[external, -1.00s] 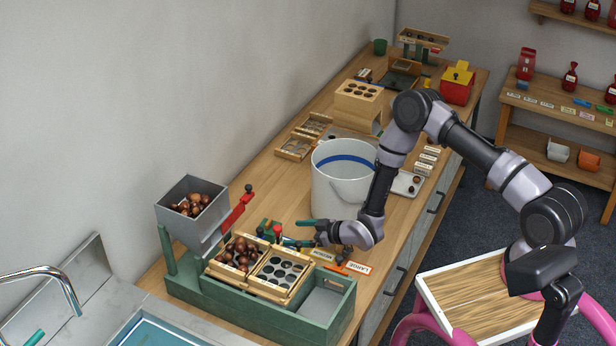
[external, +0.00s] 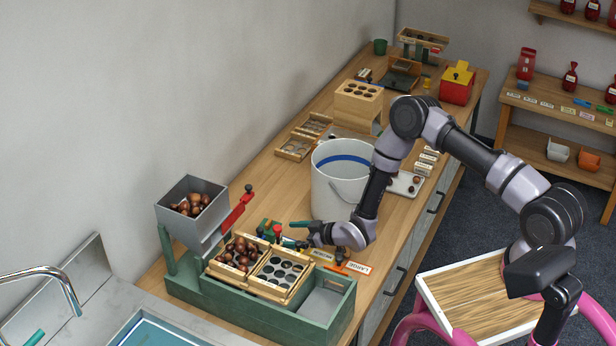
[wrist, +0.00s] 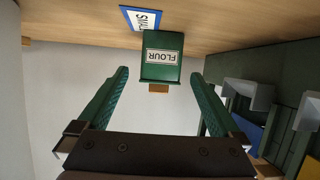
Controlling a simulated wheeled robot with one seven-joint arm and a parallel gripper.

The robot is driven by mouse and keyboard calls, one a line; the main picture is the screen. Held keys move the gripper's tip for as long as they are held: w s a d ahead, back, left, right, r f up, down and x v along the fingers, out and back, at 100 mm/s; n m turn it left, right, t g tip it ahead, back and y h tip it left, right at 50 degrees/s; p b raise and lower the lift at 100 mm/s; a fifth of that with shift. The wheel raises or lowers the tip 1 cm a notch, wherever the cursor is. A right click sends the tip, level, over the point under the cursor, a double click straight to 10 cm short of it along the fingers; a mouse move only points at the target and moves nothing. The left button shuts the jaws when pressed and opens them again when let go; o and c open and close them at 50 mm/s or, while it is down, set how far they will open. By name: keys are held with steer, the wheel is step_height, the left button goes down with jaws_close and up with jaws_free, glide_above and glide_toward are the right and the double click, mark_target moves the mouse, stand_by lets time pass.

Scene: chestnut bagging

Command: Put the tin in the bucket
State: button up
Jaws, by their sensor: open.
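The tin is dark green with a white FLOUR label and shows upside down in the wrist view (wrist: 160,42), ahead of and between my fingertips. My gripper (wrist: 161,78) is open, with one green finger on each side and no visible contact with the tin. In the external view my gripper (external: 290,234) is low over the counter, behind the sorting trays. The tin is too small and cluttered there to pick out surely. The white bucket (external: 335,190) with a blue inner band stands upright on the counter, just beyond my gripper.
A green sorting stand (external: 245,310) with chestnut trays is in front of my gripper, below a grey hopper (external: 192,212). A LARGE card (external: 357,267) lies near the counter edge. A blue-edged card (wrist: 141,18) is beside the tin. Wooden trays (external: 294,148) lie behind the bucket.

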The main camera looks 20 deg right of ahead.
mark_target(274, 235)
steer(key=shift+x, duration=3.15)
